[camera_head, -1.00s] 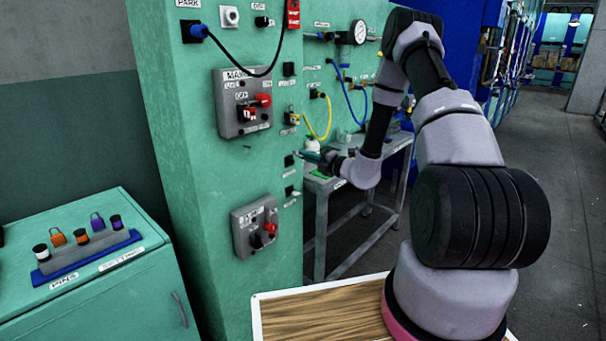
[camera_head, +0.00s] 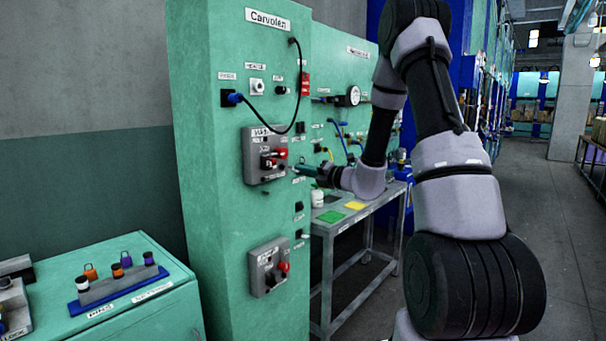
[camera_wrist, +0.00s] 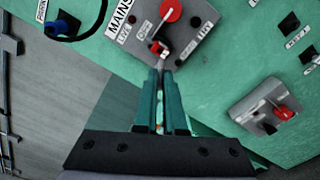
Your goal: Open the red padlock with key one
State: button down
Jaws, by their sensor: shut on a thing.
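The red padlock hangs on the upper grey switch box, marked MAINS (camera_head: 254,172), below its red knob (camera_head: 281,153). In the wrist view the padlock (camera_wrist: 157,47) is a small red block just ahead of my fingertips. My gripper (camera_wrist: 160,74) has its two long green fingers closed together at the tips. A small pale piece, apparently key one (camera_wrist: 161,64), shows between the tips and points at the padlock. I cannot tell whether it touches the padlock. In the head view my gripper (camera_head: 300,169) is just right of the MAINS box, and the key is too small to make out.
A second grey switch box (camera_head: 258,283) with a red handle is below. A black cable (camera_head: 298,95) loops down above the MAINS box. A bench (camera_head: 330,226) with green and yellow pads stands to the right. A cabinet with a blue rack (camera_head: 78,308) is at left.

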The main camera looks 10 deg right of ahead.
jog(key=shift+x, duration=2.95)
jog(key=shift+x, duration=1.3)
jog(key=c, duration=0.9)
grip_release()
jog(key=shift+d, duration=0.1)
send_near(290, 167)
jog(key=shift+x, duration=1.2)
jog(key=shift+w+d, duration=0.1)
